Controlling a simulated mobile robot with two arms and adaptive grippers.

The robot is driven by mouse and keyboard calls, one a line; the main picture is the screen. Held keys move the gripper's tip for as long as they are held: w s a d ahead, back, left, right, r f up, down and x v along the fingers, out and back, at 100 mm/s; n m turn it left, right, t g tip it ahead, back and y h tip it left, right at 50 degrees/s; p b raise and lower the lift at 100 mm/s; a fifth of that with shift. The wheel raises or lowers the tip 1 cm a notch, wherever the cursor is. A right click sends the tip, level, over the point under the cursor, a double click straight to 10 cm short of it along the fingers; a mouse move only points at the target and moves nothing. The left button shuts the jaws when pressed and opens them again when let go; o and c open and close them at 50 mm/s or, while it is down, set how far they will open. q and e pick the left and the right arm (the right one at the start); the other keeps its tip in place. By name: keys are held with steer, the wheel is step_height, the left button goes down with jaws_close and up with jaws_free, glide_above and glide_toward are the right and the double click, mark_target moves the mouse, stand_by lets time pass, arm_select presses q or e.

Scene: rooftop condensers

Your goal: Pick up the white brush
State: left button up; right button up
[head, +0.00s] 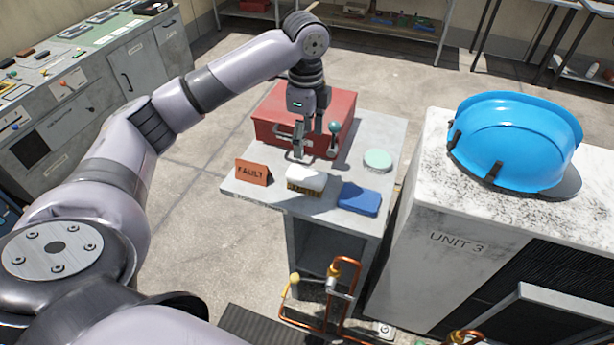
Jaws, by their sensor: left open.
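The white brush (306,179) lies on the small grey table, its white back up and its tan bristles showing along the front edge. My left gripper (315,157) points down just behind and above the brush, in front of the red toolbox. Its fingers are apart with nothing seen between them. I cannot tell the exact gap between the fingertips and the brush. My right gripper is not in the view.
Near the brush are an orange FAULT sign (254,172), a blue block (359,198), a pale green round item (377,160) and the red toolbox (273,118). A blue helmet (515,140) rests on the UNIT 3 condenser (440,215). Copper pipes (345,275) stand in front.

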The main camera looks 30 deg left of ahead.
mark_target(306, 174)
arm_select(q)
step_height(306, 174, down, 8)
steer(key=shift+w+r+p, duration=0.1)
steer(key=shift+p, duration=0.45)
step_height(306, 174, down, 5)
steer(key=shift+r+p, duration=0.15)
steer(key=shift+p, duration=0.6)
steer(key=shift+f, duration=0.65)
steer(key=shift+c, duration=0.5)
steer(key=shift+r, duration=0.1)
steer(key=c, duration=1.3)
step_height(306, 174, up, 20)
steer(key=shift+b, duration=1.15)
